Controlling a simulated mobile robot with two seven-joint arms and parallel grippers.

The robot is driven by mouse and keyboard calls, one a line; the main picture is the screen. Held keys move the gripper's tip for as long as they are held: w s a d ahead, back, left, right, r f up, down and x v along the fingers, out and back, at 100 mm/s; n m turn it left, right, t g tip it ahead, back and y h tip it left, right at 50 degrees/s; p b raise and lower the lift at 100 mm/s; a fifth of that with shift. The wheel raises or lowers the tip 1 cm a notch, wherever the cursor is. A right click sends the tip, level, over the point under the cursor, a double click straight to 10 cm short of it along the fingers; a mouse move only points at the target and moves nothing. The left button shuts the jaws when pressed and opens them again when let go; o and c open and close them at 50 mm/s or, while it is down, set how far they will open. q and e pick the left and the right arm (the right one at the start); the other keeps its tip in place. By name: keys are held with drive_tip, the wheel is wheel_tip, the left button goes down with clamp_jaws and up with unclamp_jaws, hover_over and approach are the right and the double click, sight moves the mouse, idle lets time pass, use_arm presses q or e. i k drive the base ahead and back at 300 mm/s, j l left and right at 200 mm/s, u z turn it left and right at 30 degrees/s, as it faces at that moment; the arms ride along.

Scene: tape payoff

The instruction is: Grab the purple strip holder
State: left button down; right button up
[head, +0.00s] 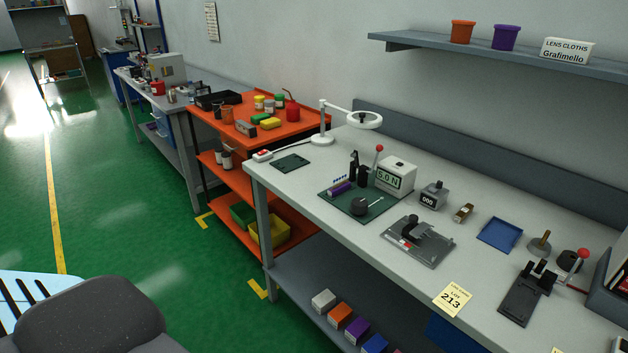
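A small purple piece (341,188), which looks like the purple strip holder, lies on a dark green mat (372,212) on the grey workbench. It is near the mat's left edge, with small blue bits just behind it. A black upright fixture (362,177) and a white box marked 5.0 N (396,176) stand behind and to its right. Neither of my grippers is in view.
The workbench (305,197) also holds a ring lamp (324,138), a grey fixture plate (417,240), a blue tray (500,235) and a black lever tool (527,293). An orange cart (263,137) stands left of it. Green floor is open at left.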

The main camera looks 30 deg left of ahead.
sight(339, 188)
drive_tip(key=u, duration=0.85)
drive_tip(key=z, duration=0.45)
drive_tip(key=j+z, duration=0.2)
drive_tip(key=z, duration=0.15)
drive_tip(key=i+j+z, duration=0.1)
drive_tip(key=j+z, duration=0.4)
drive_tip(key=z, duration=0.15)
drive_tip(key=k+j+z, duration=0.1)
drive_tip(key=j+z, duration=0.25)
drive_tip(key=j, duration=0.95)
drive_tip(key=k+j, duration=0.1)
drive_tip(key=j, duration=0.3)
drive_tip(key=i, duration=0.35)
